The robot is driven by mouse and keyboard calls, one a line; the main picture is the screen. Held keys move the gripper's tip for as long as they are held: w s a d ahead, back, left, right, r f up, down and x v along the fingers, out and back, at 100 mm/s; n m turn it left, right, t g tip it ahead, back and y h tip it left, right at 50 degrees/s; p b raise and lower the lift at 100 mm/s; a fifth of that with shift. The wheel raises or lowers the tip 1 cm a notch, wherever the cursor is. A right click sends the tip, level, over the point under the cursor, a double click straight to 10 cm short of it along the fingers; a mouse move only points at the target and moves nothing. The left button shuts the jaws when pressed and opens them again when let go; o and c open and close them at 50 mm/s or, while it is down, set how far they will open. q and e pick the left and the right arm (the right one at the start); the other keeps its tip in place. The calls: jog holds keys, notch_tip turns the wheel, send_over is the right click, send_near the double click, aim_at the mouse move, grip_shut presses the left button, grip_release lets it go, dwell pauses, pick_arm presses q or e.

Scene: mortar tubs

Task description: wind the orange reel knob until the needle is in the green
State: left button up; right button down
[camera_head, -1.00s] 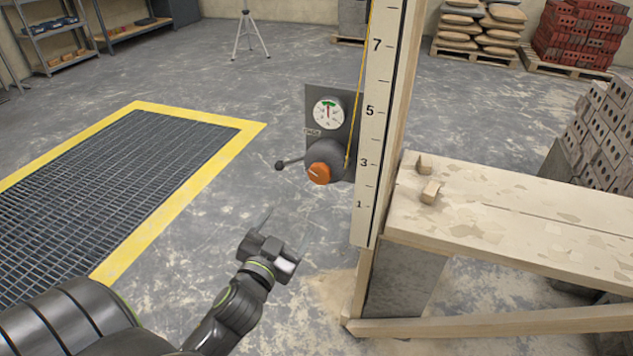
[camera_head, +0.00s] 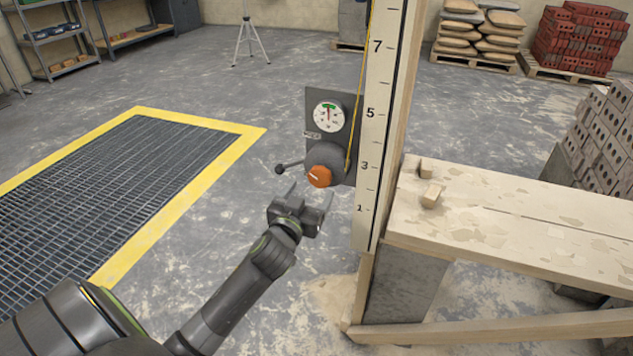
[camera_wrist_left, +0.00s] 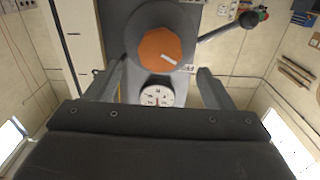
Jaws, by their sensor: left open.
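The orange reel knob (camera_head: 319,176) with a white mark sits on the grey reel, below the round dial (camera_head: 329,116) on a dark plate. The dial's green band is at its top. Its needle points up toward that band; the head view is too small to tell its exact place. My left gripper (camera_head: 310,192) is just below the knob, open and empty. In the left wrist view the knob (camera_wrist_left: 160,50) shows ahead, between and beyond the spread fingers (camera_wrist_left: 158,75), apart from them. The dial (camera_wrist_left: 158,90) also shows there, partly cut off. My right gripper is not in view.
A lever with a dark ball (camera_head: 280,169) sticks out left of the reel. The numbered post (camera_head: 378,120) stands close on the right, with a yellow cord beside it. A plank bench (camera_head: 510,215) reaches right.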

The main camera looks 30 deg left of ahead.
aim_at(319, 179)
pick_arm(q)
jog(key=x, duration=0.5)
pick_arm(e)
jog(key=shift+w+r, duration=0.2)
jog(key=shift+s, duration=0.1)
pick_arm(q)
jog(key=shift+c, duration=0.8)
jog(key=c, duration=0.8)
jog(key=shift+c, duration=0.2)
jog(key=m+p, duration=0.2)
jog(key=m, duration=0.1)
jog(key=shift+f+m, duration=0.1)
jog(key=shift+m, duration=0.8)
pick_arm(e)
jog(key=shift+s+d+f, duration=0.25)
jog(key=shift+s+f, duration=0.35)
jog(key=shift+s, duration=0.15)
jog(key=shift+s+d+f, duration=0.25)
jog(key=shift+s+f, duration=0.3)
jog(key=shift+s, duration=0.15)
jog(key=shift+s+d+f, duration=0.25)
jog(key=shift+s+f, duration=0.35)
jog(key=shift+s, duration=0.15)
